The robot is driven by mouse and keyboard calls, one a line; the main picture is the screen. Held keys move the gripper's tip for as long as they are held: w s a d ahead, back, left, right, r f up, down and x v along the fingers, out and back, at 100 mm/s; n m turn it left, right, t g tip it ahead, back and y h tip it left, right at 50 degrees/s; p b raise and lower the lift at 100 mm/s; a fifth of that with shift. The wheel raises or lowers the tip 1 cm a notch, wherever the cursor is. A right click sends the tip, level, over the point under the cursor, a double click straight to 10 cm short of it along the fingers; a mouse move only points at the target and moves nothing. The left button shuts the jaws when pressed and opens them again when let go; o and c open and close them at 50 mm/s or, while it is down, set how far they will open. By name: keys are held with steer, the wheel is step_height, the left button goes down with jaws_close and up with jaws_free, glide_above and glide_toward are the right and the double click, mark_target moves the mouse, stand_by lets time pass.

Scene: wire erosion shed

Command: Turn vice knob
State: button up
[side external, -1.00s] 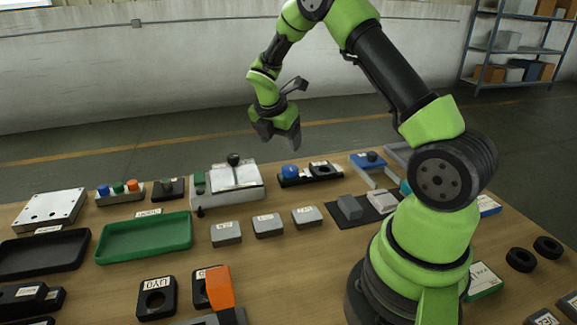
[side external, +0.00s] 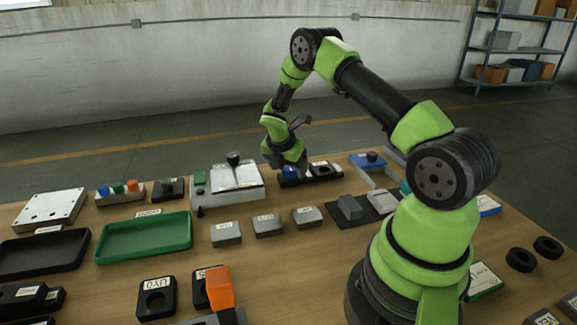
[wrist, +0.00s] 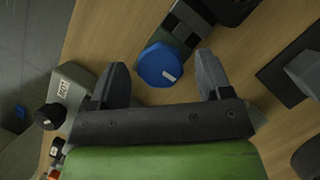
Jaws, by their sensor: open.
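A round blue knob (wrist: 160,66) with a white mark on its top sits at the end of a dark, narrow fixture (wrist: 184,24). It fits the vice knob, though no readable label confirms this. In the side view the blue knob (side external: 290,172) is partly hidden by my gripper (side external: 287,167), at the left end of the black fixture (side external: 322,171). In the wrist view my gripper (wrist: 161,70) is open, one finger to each side of the knob in the picture. Gaps show between knob and fingers, and nothing is held.
A pale machine box (side external: 238,193) with a black knob (side external: 233,158) stands just left of my gripper. A blue-topped piece (side external: 370,161) is to the right. Small grey blocks (side external: 268,226) and a green tray (side external: 145,238) lie on the near side.

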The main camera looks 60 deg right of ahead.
steer(key=shift+c, duration=0.5)
steer(key=c, duration=0.8)
steer(key=shift+c, duration=0.2)
steer(key=shift+m, duration=0.3)
steer(key=m+g, duration=0.1)
steer(key=m, duration=0.3)
steer(key=m+g, duration=0.1)
steer(key=m, duration=0.1)
steer(key=shift+w+g+y, duration=0.25)
steer(key=shift+g+y, duration=0.05)
steer(key=shift+y, duration=0.1)
steer(key=m, duration=0.4)
steer(key=shift+w+d+g+y, duration=0.1)
steer(key=shift+g+y, duration=0.3)
steer(key=shift+m+g+y, duration=0.4)
steer(key=shift+m+y, duration=0.2)
steer(key=shift+m, duration=1)
steer(key=shift+d+m, duration=0.1)
steer(key=shift+m, duration=0.2)
